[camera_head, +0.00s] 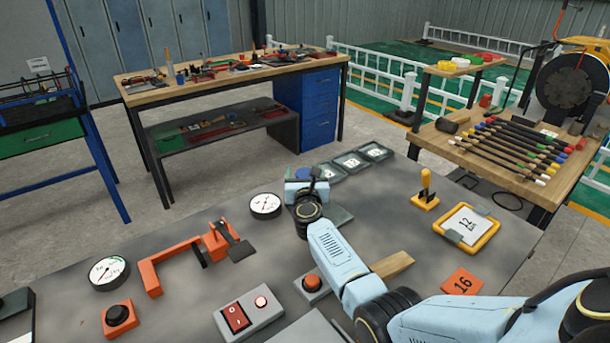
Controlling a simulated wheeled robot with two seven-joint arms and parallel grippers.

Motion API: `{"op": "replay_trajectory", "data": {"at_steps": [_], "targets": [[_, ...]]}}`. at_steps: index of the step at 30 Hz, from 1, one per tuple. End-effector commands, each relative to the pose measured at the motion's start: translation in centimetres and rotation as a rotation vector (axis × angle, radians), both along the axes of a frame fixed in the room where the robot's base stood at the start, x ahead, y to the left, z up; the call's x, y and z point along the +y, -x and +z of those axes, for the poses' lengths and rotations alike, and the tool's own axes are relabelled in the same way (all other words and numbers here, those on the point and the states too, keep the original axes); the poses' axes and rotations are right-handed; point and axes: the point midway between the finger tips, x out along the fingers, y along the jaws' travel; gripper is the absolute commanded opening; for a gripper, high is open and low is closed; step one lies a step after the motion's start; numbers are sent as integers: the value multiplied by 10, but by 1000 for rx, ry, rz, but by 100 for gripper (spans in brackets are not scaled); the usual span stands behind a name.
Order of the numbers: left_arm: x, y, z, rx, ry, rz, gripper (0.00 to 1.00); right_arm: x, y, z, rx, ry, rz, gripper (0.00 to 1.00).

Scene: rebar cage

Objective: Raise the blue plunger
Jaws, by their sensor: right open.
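A blue rounded part (302,173), which looks like the blue plunger, shows just behind my right gripper (312,181). The gripper and wrist hide most of it, so its height and its base cannot be made out. My right arm reaches in from the lower right across the grey table, and its open gripper is at or very close to the blue part. I cannot tell whether the fingers are around it or beside it. My left gripper is not in view.
Square panels (352,162) lie beyond the gripper.

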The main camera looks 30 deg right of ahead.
Motion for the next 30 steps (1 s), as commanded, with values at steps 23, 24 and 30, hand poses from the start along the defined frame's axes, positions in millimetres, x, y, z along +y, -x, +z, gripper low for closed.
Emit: {"op": "replay_trajectory", "data": {"at_steps": [23, 24, 30], "targets": [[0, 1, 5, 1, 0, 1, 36, 0, 0, 5, 0, 0, 0, 9], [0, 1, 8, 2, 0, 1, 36, 1, 0, 9, 0, -1, 0, 9], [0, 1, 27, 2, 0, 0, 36, 1, 0, 34, -3, -2, 1, 9]]}}
